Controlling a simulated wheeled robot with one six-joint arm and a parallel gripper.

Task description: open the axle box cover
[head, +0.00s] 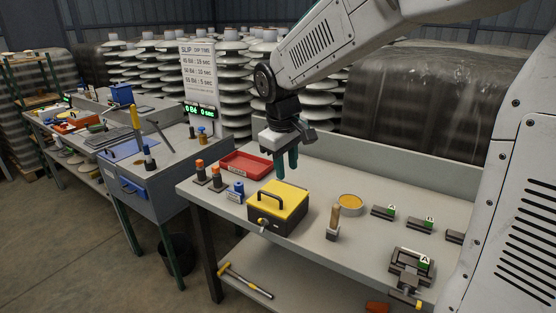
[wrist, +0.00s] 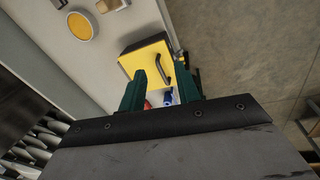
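The axle box (head: 277,208) is a dark box with a yellow cover (head: 285,197) and a black handle (head: 268,200) on top. The cover looks closed. It stands near the front edge of the table, and a small latch-like part (head: 263,222) shows on its front. In the wrist view the yellow cover (wrist: 147,58) lies beyond my fingers, with the handle (wrist: 172,62) along one side. My gripper (head: 287,167) points down above and behind the box, apart from it. Its green fingers (wrist: 160,90) are spread, with nothing held between them.
A round yellow dish (head: 350,202), a wooden-handled brush (head: 334,222) and labelled blocks (head: 420,224) stand to the right. Bare tabletop (head: 310,240) lies in front.

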